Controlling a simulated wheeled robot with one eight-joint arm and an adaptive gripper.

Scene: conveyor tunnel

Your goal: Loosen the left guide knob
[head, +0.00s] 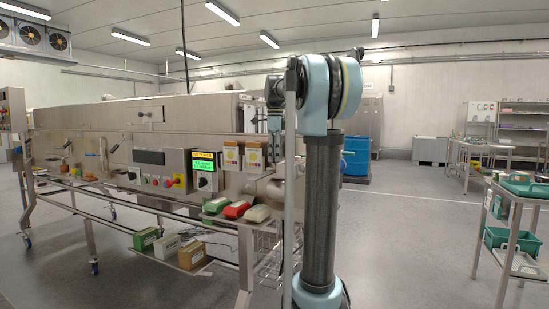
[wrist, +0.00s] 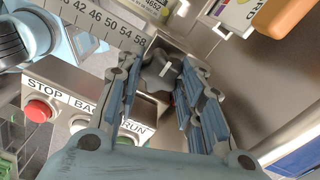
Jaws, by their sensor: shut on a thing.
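The guide knob (wrist: 158,72) shows in the wrist view as a dark grey lobed knob with a pale line on its face. It sits on a metal bracket just under a printed scale (wrist: 100,22) with numbers from about 42 to 58. My gripper (wrist: 160,70) has its two blue-padded fingers on either side of the knob and is shut on it. Parts of the knob's sides are hidden by the fingers. In the head view I cannot make out the knob; my arm covers that part of the machine.
Close by in the wrist view are a red STOP button (wrist: 38,111), a green RUN button (wrist: 125,141) and an orange object (wrist: 283,14). Open floor lies right.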

